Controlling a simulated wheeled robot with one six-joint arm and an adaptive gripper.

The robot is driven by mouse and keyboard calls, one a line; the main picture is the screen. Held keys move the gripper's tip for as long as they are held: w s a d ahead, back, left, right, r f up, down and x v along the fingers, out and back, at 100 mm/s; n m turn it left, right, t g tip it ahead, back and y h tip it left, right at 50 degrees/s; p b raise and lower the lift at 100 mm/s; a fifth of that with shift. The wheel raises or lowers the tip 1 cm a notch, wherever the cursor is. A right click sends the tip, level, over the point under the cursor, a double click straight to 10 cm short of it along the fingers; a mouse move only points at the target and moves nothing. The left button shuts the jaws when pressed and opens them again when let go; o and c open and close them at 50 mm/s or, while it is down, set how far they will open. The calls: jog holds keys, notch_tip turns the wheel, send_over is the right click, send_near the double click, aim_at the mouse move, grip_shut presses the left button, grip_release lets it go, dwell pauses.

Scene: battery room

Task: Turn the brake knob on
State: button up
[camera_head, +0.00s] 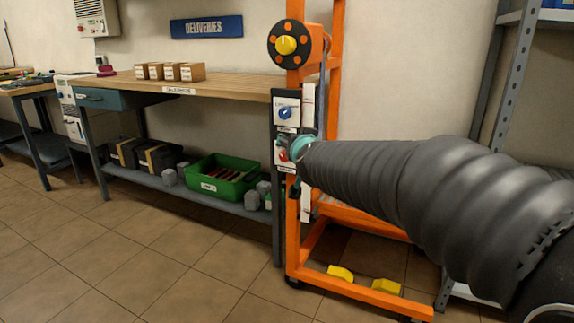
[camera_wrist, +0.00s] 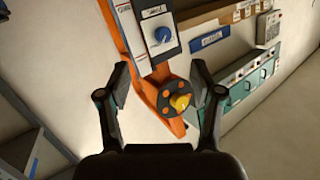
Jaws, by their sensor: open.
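An orange stand (camera_head: 336,90) holds a narrow control panel (camera_head: 278,115). The panel has a blue knob (camera_head: 285,112) above a red knob (camera_head: 283,155). Higher up, a yellow knob (camera_head: 286,45) sits on a black disc with orange spots. The labels are too small to read, so I cannot tell which knob is the brake knob. My gripper (camera_head: 291,148) is in front of the panel's lower part, partly hiding it. In the wrist view my gripper (camera_wrist: 160,68) is open, its fingers apart and empty. The blue knob (camera_wrist: 163,35) and yellow knob (camera_wrist: 180,102) show between and beyond them.
A workbench (camera_head: 225,88) with small boxes (camera_head: 170,72) stands left of the stand. A green crate (camera_head: 222,178) is on its lower shelf. Yellow blocks (camera_head: 386,286) lie at the stand's base. A grey shelf rack (camera_head: 497,70) is at the right. The tiled floor (camera_head: 150,250) in front is clear.

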jog(key=w+a+f+m+t+h+b, duration=0.2)
jog(key=w+a+f+m+h, duration=0.1)
jog(key=w+a+f, duration=0.4)
jog(key=m+h+b, duration=0.2)
jog(key=m+h, duration=0.2)
jog(key=h, duration=0.3)
send_near(283, 157)
jog(key=x, duration=0.9)
jog(key=c, duration=1.1)
